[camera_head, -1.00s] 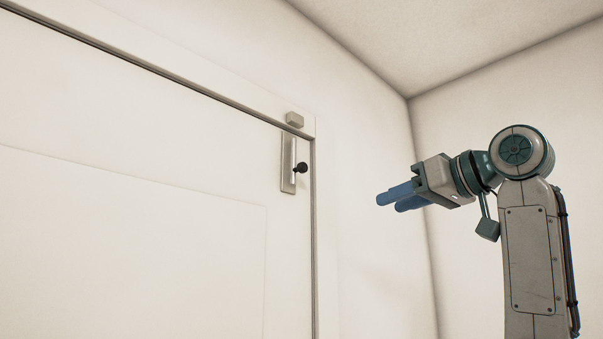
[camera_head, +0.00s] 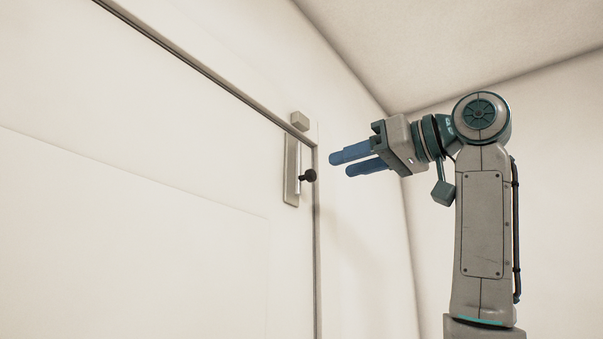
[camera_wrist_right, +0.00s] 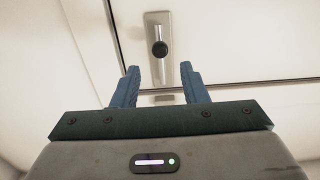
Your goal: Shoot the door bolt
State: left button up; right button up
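The door bolt (camera_head: 292,170) is a tall grey metal plate at the upper right corner of the white door (camera_head: 190,160), with a round dark knob (camera_head: 309,176) standing out from it. A small grey keeper block (camera_head: 299,120) sits on the frame above it. My right gripper (camera_head: 340,164) has blue fingers and is open and empty, just right of the knob. In the right wrist view the knob (camera_wrist_right: 160,49) shows beyond the fingertips, roughly centred between them and not touched. My left gripper is not in view.
The door frame (camera_head: 317,230) runs along the door's top and right side. A bare white wall (camera_head: 360,240) and the ceiling (camera_head: 450,40) lie to the right. The space between the fingers and the knob is clear.

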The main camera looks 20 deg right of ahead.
aim_at(314, 173)
jog(key=p+x, duration=0.4)
jog(key=x, duration=0.5)
jog(key=shift+s+d+r, duration=0.1)
jog(key=shift+s+d, duration=0.15)
jog(key=shift+s, duration=0.15)
jog(key=shift+w, duration=0.1)
grip_shut()
